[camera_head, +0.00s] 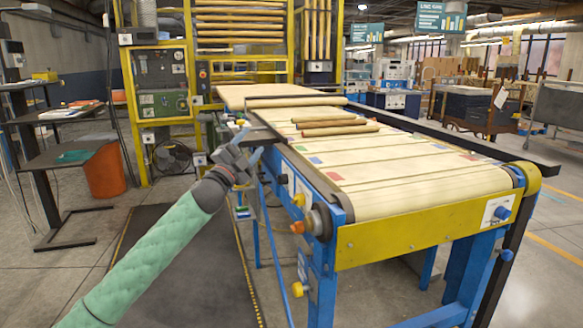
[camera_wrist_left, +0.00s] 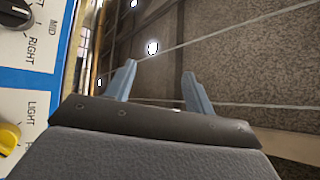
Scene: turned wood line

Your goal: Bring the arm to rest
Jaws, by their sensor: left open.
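My left arm, in a green sleeve, comes in from the lower left of the head view. My left gripper (camera_head: 247,148) is beside the left edge of the conveyor (camera_head: 400,205), near its blue frame. In the left wrist view the two blue-grey fingers of the left gripper (camera_wrist_left: 158,85) stand wide apart with nothing between them. The right gripper is in neither view.
Several turned wood pieces (camera_head: 340,130) lie on the belt. A control panel with knobs (camera_wrist_left: 20,90) is close to the left wrist. An orange bin (camera_head: 104,172) and a dark stand (camera_head: 62,152) are at left. The dark floor mat (camera_head: 190,260) is clear.

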